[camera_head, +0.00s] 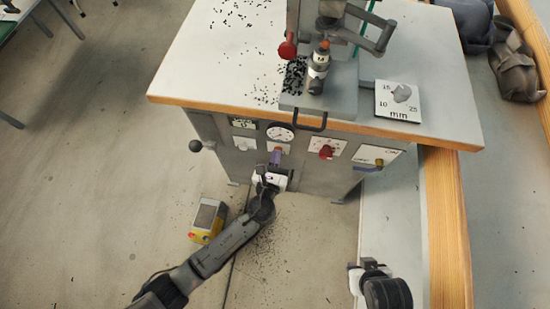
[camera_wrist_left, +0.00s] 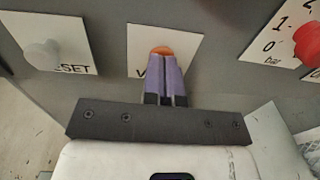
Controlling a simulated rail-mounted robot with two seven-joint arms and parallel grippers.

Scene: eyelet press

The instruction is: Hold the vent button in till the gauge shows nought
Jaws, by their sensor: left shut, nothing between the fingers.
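The vent button is an orange knob (camera_wrist_left: 161,50) on a white plate (camera_wrist_left: 150,30) lettered with a V, the rest of the word hidden. My left gripper (camera_head: 276,155) is shut and empty, its purple fingertips (camera_wrist_left: 164,62) lying over the lower part of the button. They look to be at or against it; I cannot tell how far in it is. The round white gauge (camera_head: 281,132) sits just above on the cabinet front; its needle is too small to read. My right gripper (camera_head: 369,268) is at the bottom right, its fingers not clearly seen.
A white RESET button (camera_wrist_left: 42,55) is left of the vent plate, a red dial knob (camera_head: 326,152) right of it. A yellow-grey pedal box (camera_head: 207,221) stands on the floor. The press (camera_head: 318,70) stands on the tabletop.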

